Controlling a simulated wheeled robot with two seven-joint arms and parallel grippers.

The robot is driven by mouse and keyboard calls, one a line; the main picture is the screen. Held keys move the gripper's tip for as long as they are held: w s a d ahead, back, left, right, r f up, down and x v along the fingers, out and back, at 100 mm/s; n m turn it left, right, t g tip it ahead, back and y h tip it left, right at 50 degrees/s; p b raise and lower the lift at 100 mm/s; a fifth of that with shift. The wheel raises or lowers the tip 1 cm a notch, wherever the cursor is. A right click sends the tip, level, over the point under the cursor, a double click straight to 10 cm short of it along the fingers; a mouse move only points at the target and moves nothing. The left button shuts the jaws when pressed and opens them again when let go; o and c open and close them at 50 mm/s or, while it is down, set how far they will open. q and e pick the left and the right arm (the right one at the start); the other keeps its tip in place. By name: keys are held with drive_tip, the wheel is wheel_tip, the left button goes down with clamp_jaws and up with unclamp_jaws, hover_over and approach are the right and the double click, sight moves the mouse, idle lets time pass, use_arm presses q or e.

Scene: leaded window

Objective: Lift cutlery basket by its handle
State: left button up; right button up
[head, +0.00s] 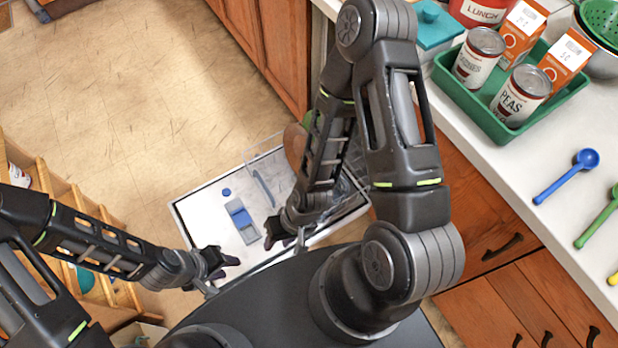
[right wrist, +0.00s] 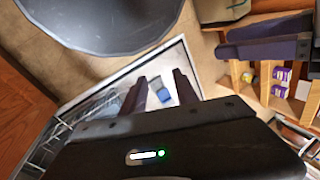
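I cannot make out the cutlery basket for certain; my right arm covers part of the open dishwasher. A grey curved bar (head: 262,188) shows over the door's inner panel, left of that arm; I cannot tell whether it belongs to the basket. My right gripper (head: 272,238) is over the panel. In the right wrist view its two fingers (right wrist: 160,90) stand apart with nothing between them but a distant view of the panel. My left gripper (head: 230,264) is near the panel's lower left edge; its two fingers (right wrist: 262,38) look separate and empty.
The dishwasher door (head: 200,205) lies open with a blue-grey dispenser (head: 241,220) on it. A wire rack (right wrist: 60,130) is beside it. A counter (head: 480,170) at right bears a green tray (head: 487,122) with cans and boxes. A wooden shelf (head: 60,190) stands at left. The floor beyond is clear.

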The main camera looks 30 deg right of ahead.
drive_tip(key=shift+r, duration=0.1)
drive_tip(key=w+d+f+m+h+b, duration=0.2)
drive_tip(key=w+d+f+m+b, duration=0.3)
drive_tip(key=d+m, duration=0.4)
drive_tip(key=w+d+f+m+h+b, duration=0.2)
drive_tip(key=w+d+f+m+b, duration=0.1)
drive_tip(key=d+f+m+b, duration=0.5)
drive_tip(key=w+d+m+b, duration=0.2)
drive_tip(key=d+m, duration=0.2)
drive_tip(key=m, duration=0.1)
drive_tip(key=w+d+m+b, duration=0.2)
drive_tip(key=w+d+m, duration=0.1)
drive_tip(key=d+m, duration=0.1)
drive_tip(key=w+d+m+b, duration=0.2)
drive_tip(key=w+d+m, duration=0.1)
drive_tip(key=d+m, duration=0.2)
drive_tip(key=shift+r+m+t, duration=0.3)
drive_tip(key=shift+m+t, duration=0.1)
drive_tip(key=shift+m, duration=0.5)
drive_tip(key=shift+d+r, duration=0.1)
drive_tip(key=shift+r, duration=0.15)
